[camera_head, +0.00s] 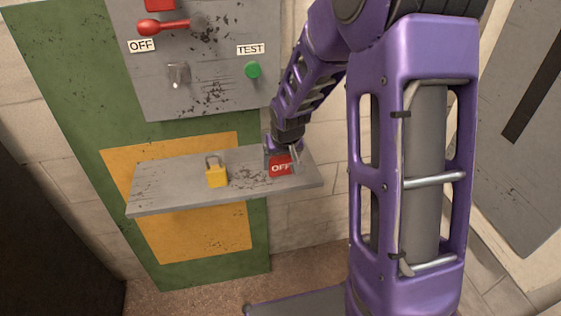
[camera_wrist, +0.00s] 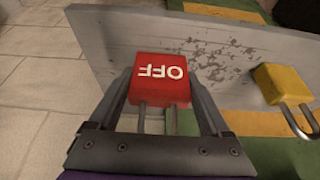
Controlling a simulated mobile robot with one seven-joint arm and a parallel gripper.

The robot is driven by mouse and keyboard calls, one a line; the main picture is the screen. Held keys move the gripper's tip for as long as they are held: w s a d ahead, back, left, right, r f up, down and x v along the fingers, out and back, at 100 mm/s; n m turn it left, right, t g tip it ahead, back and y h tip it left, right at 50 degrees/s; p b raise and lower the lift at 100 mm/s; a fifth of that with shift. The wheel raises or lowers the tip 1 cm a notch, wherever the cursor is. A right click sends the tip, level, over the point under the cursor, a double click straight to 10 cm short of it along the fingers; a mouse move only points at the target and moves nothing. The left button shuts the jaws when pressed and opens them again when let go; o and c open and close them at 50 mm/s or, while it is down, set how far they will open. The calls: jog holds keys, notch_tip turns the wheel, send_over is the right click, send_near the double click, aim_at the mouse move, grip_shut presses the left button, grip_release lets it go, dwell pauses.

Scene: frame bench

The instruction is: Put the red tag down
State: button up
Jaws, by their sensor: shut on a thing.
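The red tag (camera_head: 281,167) is a small red block marked OFF in white. It is at the right end of the grey shelf (camera_head: 150,200), at or just above its surface; I cannot tell if it touches. My gripper (camera_head: 281,158) is shut on it, coming from above. In the wrist view the red tag (camera_wrist: 160,80) sits between the two fingers of my gripper (camera_wrist: 158,88), its lettering upside down. Two thin metal prongs stick out of its near side. The grey shelf (camera_wrist: 115,60) shows behind it.
Above is a grey panel (camera_head: 215,90) with a red OFF lever (camera_head: 160,26), a small metal switch (camera_head: 178,76) and a green TEST button (camera_head: 253,69). The shelf's left end is clear.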

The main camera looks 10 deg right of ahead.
jog(key=o, duration=1.2)
jog(key=shift+f, duration=0.1)
jog(key=shift+r+p, duration=0.3)
jog(key=shift+r, duration=0.05)
jog(key=p+v, duration=0.2)
jog(key=v, duration=0.9)
jog(key=shift+s+r, duration=0.15)
jog(key=shift+r, duration=0.15)
